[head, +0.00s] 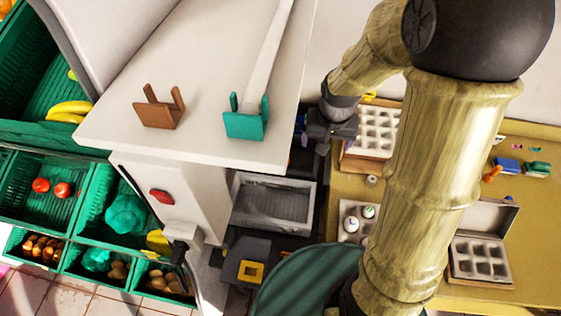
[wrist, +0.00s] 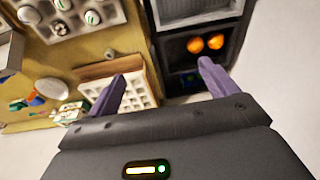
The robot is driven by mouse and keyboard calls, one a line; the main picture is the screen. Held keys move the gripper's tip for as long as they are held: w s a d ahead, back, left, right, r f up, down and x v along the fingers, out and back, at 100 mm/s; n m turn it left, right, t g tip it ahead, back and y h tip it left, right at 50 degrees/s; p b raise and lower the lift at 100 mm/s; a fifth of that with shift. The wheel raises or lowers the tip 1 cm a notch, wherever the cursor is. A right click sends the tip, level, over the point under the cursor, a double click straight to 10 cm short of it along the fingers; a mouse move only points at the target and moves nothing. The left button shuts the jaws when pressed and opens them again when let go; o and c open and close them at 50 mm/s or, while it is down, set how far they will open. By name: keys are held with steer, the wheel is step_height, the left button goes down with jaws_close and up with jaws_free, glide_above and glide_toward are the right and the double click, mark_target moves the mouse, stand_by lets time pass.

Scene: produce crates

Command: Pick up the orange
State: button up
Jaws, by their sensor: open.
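Two round, bright orange things, which look like oranges (wrist: 205,43), sit side by side in a dark box-like recess (wrist: 175,48) in the wrist view. My gripper (wrist: 158,84) is open there, its two purple fingers wide apart with nothing between them. The orange pair lies beyond the right fingertip, apart from it. In the head view my gripper (head: 322,138) hangs by the right edge of the white counter; its fingers are hard to make out. Orange fruit (head: 5,7) also shows in the top left corner of the head view, mostly cut off.
The white counter (head: 215,110) carries a brown holder (head: 160,108) and a green holder (head: 246,120). Green crates (head: 50,160) with tomatoes, bananas and other produce stand at left. A grey metal bin (head: 272,203) sits below the counter. A yellow table (head: 400,195) with trays is at right.

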steer(key=w+a+f+m+b, duration=0.1)
steer(key=w+a+f+m, duration=0.3)
steer(key=w+f, duration=0.6)
steer(key=w+a+f+m+g+b, duration=0.1)
steer(key=w+a+f+m, duration=0.3)
steer(key=w+f, duration=0.6)
steer(key=a, duration=0.2)
steer(key=shift+w+a+f+y, duration=0.2)
steer(key=shift+a+f+y, duration=0.1)
steer(key=shift+f+y, duration=0.1)
steer(key=f+b, duration=0.2)
steer(key=f, duration=0.2)
steer(key=f+b, duration=0.2)
steer(key=f, duration=0.2)
steer(key=w+f+b, duration=0.1)
steer(key=f+b, duration=0.1)
steer(key=f, duration=0.2)
steer(key=shift+a+f, duration=0.1)
steer(key=shift+a, duration=0.2)
